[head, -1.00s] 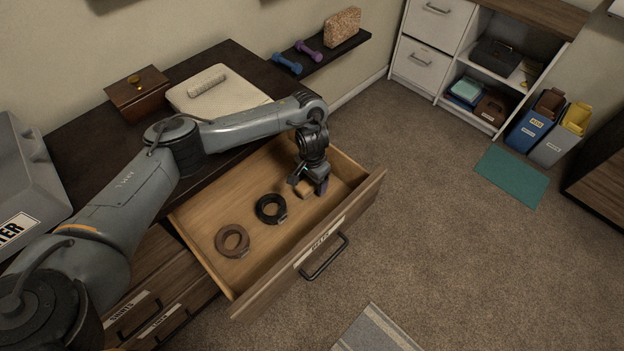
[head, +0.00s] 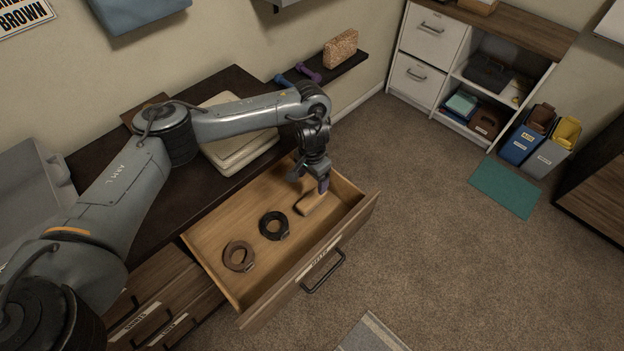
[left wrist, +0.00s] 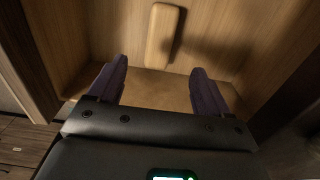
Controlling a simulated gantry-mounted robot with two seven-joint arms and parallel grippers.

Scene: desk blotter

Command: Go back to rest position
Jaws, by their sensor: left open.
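My left gripper (head: 308,182) is open and empty above the open drawer (head: 251,313). Its two dark purple fingers also show spread apart in the left wrist view (left wrist: 164,88). A tan, rounded block-like item (head: 311,203) lies in the drawer just below the gripper, apart from the fingers. It also shows beyond the fingertips in the left wrist view (left wrist: 163,37). A coiled black belt (head: 274,226) and a coiled brown belt (head: 238,257) lie in the drawer to the left of the tan item. My right gripper is not in view.
The drawer sticks out from the dark desk (head: 228,82). A pale padded item (head: 243,150) lies on the desk behind my left arm. Carpet (head: 430,240) is clear to the right.

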